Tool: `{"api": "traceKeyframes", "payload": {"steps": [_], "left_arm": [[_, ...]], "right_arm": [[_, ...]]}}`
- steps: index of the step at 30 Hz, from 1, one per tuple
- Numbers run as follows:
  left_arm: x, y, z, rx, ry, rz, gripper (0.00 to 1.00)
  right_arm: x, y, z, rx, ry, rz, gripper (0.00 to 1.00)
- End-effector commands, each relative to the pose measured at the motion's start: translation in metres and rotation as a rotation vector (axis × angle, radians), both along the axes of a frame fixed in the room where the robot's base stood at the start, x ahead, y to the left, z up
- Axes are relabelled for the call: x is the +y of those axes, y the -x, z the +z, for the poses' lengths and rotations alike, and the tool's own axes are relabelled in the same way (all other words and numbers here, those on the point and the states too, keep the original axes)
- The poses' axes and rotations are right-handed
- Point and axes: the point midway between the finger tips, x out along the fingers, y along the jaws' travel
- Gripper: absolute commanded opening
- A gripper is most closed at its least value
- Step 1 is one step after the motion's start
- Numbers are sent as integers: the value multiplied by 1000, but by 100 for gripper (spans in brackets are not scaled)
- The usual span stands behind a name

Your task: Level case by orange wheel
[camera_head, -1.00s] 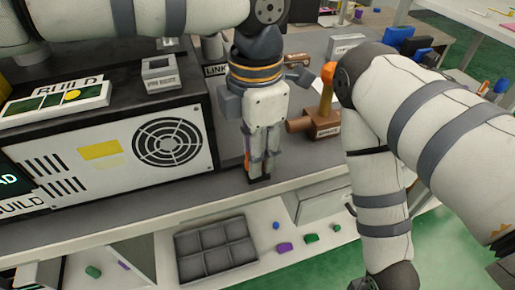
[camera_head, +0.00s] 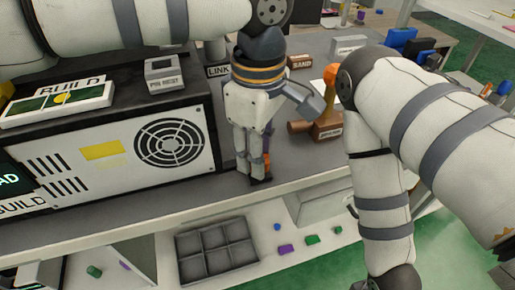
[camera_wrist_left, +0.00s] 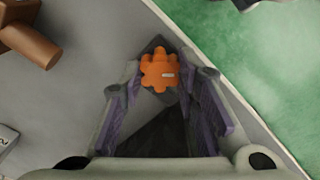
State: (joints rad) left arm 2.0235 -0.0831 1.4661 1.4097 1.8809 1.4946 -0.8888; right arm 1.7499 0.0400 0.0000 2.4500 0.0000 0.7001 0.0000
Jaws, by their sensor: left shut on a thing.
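The orange wheel (camera_wrist_left: 160,70) has a lobed rim and a pale mark, and shows in the left wrist view between my left gripper's fingers. My left gripper (camera_head: 259,178) points down near the bench's front edge, and its fingers are shut on the wheel. In the head view the fingers and arm mostly hide the wheel. A dark grey piece (camera_wrist_left: 155,45) shows beneath and beyond the wheel. A large black case (camera_head: 165,100) with a pale front panel and round vent stands left of the gripper. I cannot tell whether this is the case to be levelled. My right gripper is out of view.
A brown fixture with an orange-tipped lever (camera_head: 327,105) stands right of my left gripper. A grey compartment tray (camera_head: 215,250) and small coloured parts lie on the lower shelf. My right arm fills the right side. Bare bench (camera_head: 205,190) shows in front of the black case.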

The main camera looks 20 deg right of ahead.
Motion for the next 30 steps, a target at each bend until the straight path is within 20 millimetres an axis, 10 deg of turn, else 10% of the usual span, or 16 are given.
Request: {"api": "traceKeyframes", "payload": {"steps": [30], "left_arm": [[0, 0, -1, 2, -1, -406, 1]], "right_arm": [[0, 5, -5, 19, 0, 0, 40]]}}
